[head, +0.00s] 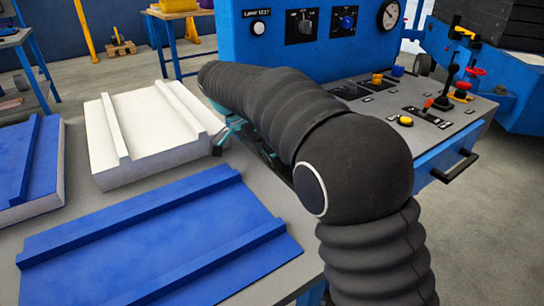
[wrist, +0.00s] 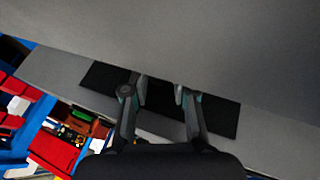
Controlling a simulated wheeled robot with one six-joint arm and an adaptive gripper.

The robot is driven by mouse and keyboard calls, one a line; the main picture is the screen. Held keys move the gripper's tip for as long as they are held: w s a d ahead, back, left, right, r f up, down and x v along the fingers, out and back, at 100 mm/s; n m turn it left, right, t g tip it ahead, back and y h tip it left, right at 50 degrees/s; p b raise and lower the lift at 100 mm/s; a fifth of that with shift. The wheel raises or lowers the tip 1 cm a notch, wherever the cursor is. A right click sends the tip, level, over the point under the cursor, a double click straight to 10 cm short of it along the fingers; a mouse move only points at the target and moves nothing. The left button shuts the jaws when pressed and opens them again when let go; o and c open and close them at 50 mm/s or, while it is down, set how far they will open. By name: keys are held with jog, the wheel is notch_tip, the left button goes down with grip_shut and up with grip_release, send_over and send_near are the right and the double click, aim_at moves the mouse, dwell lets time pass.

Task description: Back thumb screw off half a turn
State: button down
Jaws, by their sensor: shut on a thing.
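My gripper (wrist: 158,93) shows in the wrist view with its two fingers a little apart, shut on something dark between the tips. This is most likely the thumb screw, but its outline merges with the black strip (wrist: 223,117) behind it. In the head view my black-sleeved arm covers most of the gripper; only teal and dark finger parts (head: 226,134) show, beside the white panel and in front of the blue console. The thumb screw cannot be made out in the head view.
A white panel (head: 145,122) and a blue panel (head: 150,240) with raised ribs lie on the grey bench at left. The blue console (head: 290,55) carries a gauge (head: 389,14) and knobs. Its grey desk (head: 455,118) holds levers and buttons; a black handle (head: 455,167) juts out below.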

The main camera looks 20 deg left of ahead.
jog(key=shift+a+r, duration=0.1)
jog(key=c, duration=0.9)
grip_release()
jog(key=shift+v, duration=3.7)
